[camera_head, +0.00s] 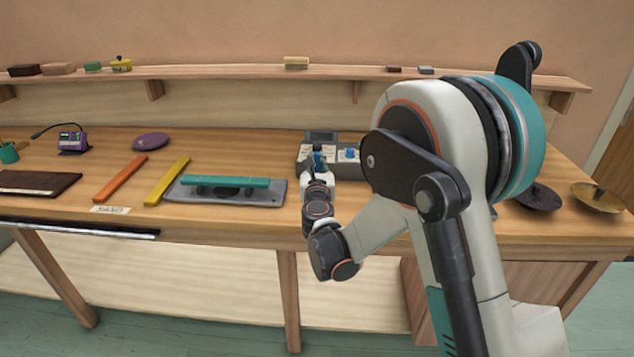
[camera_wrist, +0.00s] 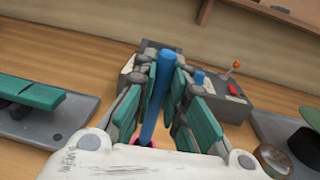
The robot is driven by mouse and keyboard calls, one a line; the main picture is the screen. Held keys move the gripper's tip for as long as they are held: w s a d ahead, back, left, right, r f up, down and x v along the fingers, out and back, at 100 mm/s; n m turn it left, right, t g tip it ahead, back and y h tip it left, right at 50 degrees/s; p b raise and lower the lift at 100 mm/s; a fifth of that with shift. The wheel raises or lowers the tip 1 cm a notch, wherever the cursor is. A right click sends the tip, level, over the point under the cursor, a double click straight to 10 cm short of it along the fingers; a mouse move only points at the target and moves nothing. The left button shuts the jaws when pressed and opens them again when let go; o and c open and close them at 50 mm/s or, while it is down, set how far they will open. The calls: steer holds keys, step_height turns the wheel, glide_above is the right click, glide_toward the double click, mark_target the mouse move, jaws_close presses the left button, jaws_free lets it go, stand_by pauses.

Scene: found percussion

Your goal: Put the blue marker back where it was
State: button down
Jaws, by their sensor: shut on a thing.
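The blue marker (camera_wrist: 158,88) stands roughly upright, a little tilted, between the teal-padded fingers of my gripper (camera_wrist: 168,80) in the wrist view. A pinkish-red bit shows at its lower end. In the head view my gripper (camera_head: 318,168) is over the front of the grey device (camera_head: 310,148), and a bit of blue shows at its fingers. My gripper is shut on the marker. I cannot tell whether the marker touches the device or the table.
The device has a blue knob (camera_wrist: 199,78) and an orange-tipped lever (camera_wrist: 233,67). A grey tray with a teal bar (camera_head: 226,182) lies to the left, beside yellow (camera_head: 167,181) and orange (camera_head: 121,178) bars. A teal cup (camera_head: 8,153) stands at far left. Dark and brass discs lie at right.

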steer(key=shift+f+b, duration=0.75)
steer(key=shift+f, duration=1.45)
steer(key=shift+f, duration=0.15)
steer(key=c, duration=1.6)
jaws_free()
steer(key=shift+c, duration=0.2)
steer(key=shift+r, duration=0.25)
steer(key=s+p, duration=0.2)
steer(key=s, duration=1)
steer(key=shift+d, duration=0.3)
steer(key=shift+f, duration=0.1)
